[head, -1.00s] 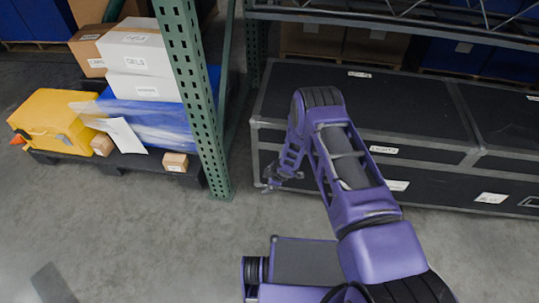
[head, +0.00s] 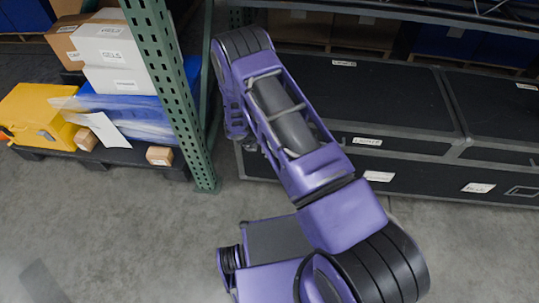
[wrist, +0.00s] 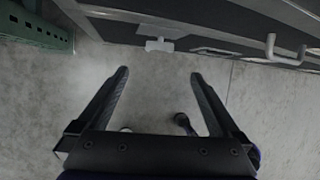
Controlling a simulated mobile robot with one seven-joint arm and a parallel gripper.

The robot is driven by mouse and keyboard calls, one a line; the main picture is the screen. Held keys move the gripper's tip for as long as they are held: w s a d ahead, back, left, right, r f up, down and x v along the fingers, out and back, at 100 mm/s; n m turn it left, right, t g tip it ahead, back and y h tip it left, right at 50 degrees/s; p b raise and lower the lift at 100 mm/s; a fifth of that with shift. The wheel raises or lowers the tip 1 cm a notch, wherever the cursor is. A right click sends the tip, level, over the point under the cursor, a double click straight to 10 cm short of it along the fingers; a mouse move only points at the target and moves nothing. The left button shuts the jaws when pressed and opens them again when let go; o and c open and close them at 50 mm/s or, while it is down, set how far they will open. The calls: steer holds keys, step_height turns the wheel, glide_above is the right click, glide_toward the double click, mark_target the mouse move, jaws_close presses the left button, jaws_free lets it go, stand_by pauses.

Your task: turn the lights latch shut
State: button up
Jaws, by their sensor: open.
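The black flight case (head: 345,95) with a lights label (head: 367,141) stands on the right behind my arm. In the wrist view its dark front wall (wrist: 215,20) runs along the top. A pale grey metal latch (wrist: 160,44) hangs on that wall, just beyond and between my fingertips. Its exact turn is hard to tell. My gripper (wrist: 159,75) is open and empty, with bare floor between its fingers and the latch a little ahead, apart from them. In the head view my arm hides the latch and most of the gripper.
A grey handle (wrist: 285,50) sticks out from the case to the right of the latch. A green rack post (head: 170,95) stands close left of my arm. A pallet with a yellow case (head: 40,115) and boxes is farther left. The floor in front is clear.

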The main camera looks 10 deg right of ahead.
steer(key=b+x, duration=0.2)
steer(key=x, duration=1.1)
steer(key=shift+w+f, duration=0.1)
steer(key=shift+f, duration=0.05)
steer(key=c, duration=1.3)
